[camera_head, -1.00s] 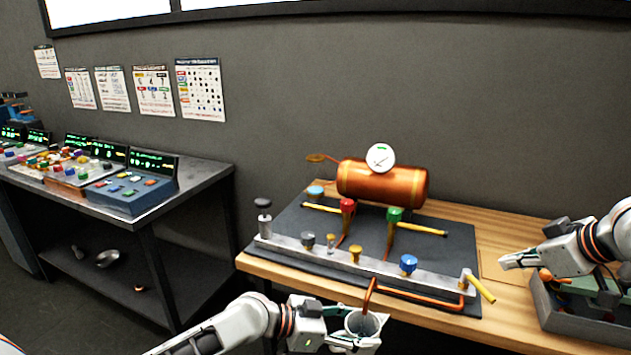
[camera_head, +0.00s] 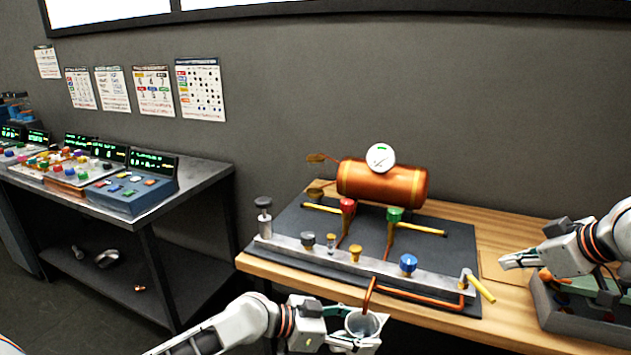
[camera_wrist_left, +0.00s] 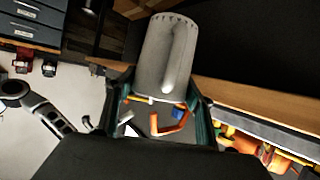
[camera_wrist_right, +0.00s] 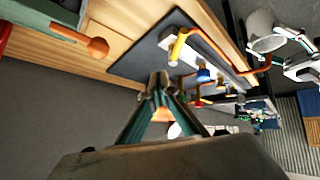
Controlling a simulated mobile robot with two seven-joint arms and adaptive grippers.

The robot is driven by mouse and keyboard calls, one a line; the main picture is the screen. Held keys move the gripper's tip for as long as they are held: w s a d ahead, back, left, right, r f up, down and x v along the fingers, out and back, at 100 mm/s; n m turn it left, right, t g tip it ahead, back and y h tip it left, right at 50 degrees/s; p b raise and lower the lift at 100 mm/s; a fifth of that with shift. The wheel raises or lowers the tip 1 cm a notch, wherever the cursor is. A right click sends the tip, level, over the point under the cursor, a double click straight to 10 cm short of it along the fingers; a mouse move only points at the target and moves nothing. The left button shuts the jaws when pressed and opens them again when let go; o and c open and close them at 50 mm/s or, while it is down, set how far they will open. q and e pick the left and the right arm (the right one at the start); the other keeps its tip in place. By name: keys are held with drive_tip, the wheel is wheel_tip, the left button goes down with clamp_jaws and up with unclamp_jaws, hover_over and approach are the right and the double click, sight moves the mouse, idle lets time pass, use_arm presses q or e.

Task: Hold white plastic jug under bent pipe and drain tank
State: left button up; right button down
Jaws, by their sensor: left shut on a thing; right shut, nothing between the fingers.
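The white jug (camera_head: 353,329) is at the table's front edge, below the bent copper pipe (camera_head: 368,297). The pipe's lower end is over or close to the jug's open top. My left gripper (camera_head: 348,341) is shut on the jug; its fingers flank the jug (camera_wrist_left: 166,55) in the left wrist view. The jug's inside looks bluish; I cannot tell if liquid is in it. The copper tank (camera_head: 385,184) with a round white gauge (camera_head: 380,157) sits at the back of the dark mat. My right gripper (camera_head: 508,263) is shut and empty, above the table's right side.
A metal rail (camera_head: 340,256) with several knobs, including a blue one (camera_head: 408,264), runs along the mat (camera_head: 455,240). Red (camera_head: 347,206) and green (camera_head: 394,214) valves stand before the tank. A grey bin (camera_head: 575,318) is at right. A console bench (camera_head: 205,180) stands left.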

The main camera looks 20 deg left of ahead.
drive_tip(key=shift+s+a+r+g+h, duration=1.65)
drive_tip(key=shift+a+h, duration=0.25)
drive_tip(key=shift+a, duration=0.7)
drive_tip(key=shift+n, duration=0.4)
drive_tip(key=shift+w+f, duration=0.1)
drive_tip(key=shift+f, duration=2.55)
drive_tip(key=shift+f, duration=0.1)
drive_tip(key=shift+f, duration=2.25)
drive_tip(key=shift+w+d, duration=0.2)
drive_tip(key=shift+d, duration=0.45)
